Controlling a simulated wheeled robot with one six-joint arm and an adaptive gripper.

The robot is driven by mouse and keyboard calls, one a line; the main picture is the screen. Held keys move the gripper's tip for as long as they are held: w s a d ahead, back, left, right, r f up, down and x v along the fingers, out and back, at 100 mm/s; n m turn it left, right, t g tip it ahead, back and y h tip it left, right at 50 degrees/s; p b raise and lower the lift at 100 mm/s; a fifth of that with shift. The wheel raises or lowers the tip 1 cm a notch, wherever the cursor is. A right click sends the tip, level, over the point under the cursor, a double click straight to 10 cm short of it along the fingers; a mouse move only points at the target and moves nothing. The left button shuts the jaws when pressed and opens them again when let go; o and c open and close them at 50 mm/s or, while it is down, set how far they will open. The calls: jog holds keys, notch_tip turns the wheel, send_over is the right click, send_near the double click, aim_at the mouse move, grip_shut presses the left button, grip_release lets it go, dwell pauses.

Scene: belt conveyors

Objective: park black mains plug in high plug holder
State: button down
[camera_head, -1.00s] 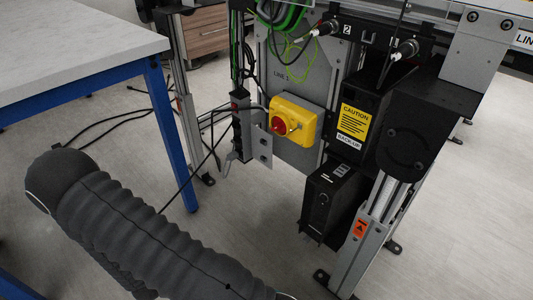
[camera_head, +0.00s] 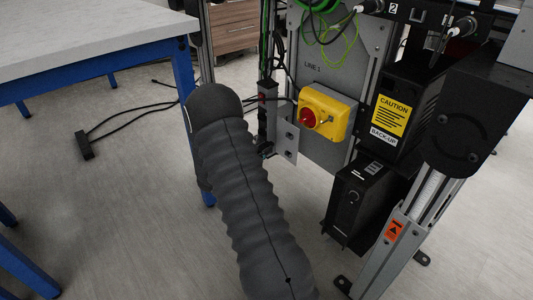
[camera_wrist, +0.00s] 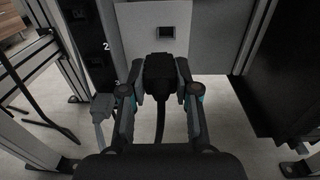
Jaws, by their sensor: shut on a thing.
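My gripper (camera_wrist: 160,75) is shut on the black mains plug (camera_wrist: 159,68), seen in the wrist view with its black cable hanging down between the fingers. The plug is in front of a pale grey plate (camera_wrist: 134,35), which looks like the plug holder. One square opening (camera_wrist: 167,33) shows in the plate, above the plug. Anything behind the plug is hidden, and I cannot tell whether it touches the plate.
A black socket strip (camera_wrist: 95,50) with numbers stands left of the plate, and a grey plug (camera_wrist: 101,106) is at it. A yellow switch box (camera_head: 323,113) with a red knob is right of the plate. A blue-legged table (camera_head: 90,45) stands left. Metal posts flank the gripper.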

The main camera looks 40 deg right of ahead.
jog(key=shift+s+d+r+m+g, duration=0.15)
jog(key=shift+d+g, duration=0.1)
jog(key=shift+d, duration=0.2)
jog(key=shift+s+d+f+m+g, duration=0.15)
jog(key=shift+d+g, duration=0.1)
jog(key=shift+d, duration=0.15)
jog(key=shift+w+d+r, duration=0.1)
jog(key=shift+w+d, duration=0.05)
jog(key=shift+d, duration=1.05)
jog(key=shift+w+d, duration=0.15)
jog(key=shift+d, duration=1.05)
jog(key=shift+w+d+b, duration=0.1)
jog(key=shift+d+b, duration=0.35)
jog(key=shift+d, duration=0.35)
dwell(0.8)
jog(key=c, duration=0.8)
grip_release()
jog(key=a, duration=1.2)
jog(key=shift+s, duration=0.4)
